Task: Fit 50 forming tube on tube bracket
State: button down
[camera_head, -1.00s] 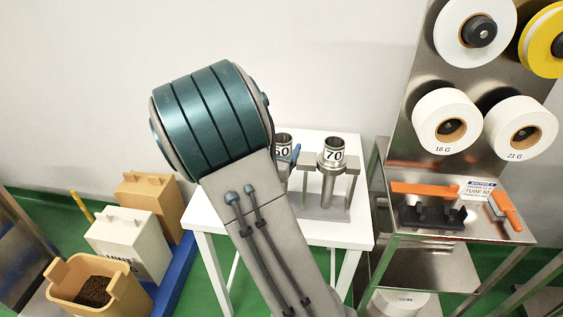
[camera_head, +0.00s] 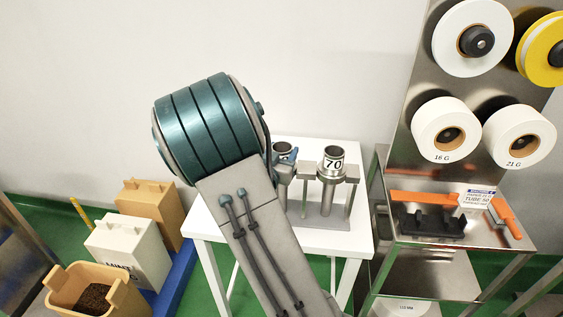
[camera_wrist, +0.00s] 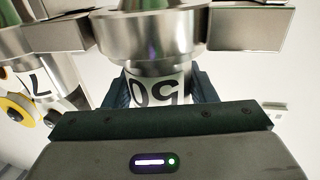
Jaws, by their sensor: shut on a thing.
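The 50 forming tube is a steel cylinder with a white label. In the head view, its open top (camera_head: 283,148) shows beside the 70 tube, the rest mostly hidden by my arm and gripper. In the wrist view, its label (camera_wrist: 157,91) appears upside down between my gripper's dark blue fingers (camera_wrist: 160,88), which are shut on it. Its wide steel collar (camera_wrist: 150,38) lies between the metal arms of a stand (camera_wrist: 250,28); I cannot tell whether it rests on them. I cannot make out a separate tube bracket.
The 70 tube (camera_head: 333,162) stands close right of my gripper, on the stand on the white table (camera_head: 215,225). A steel bench at right holds a black fixture (camera_head: 432,222), an orange bar (camera_head: 425,197) and a "TUBE 50" sign (camera_head: 478,200). Paper rolls (camera_head: 445,127) hang above.

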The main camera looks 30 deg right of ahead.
jog(key=shift+r, duration=0.2)
notch_tip(320, 180, up, 28)
jog(key=p, duration=0.2)
dwell(0.5)
jog(key=shift+a+f, duration=0.1)
jog(key=shift+f, duration=0.05)
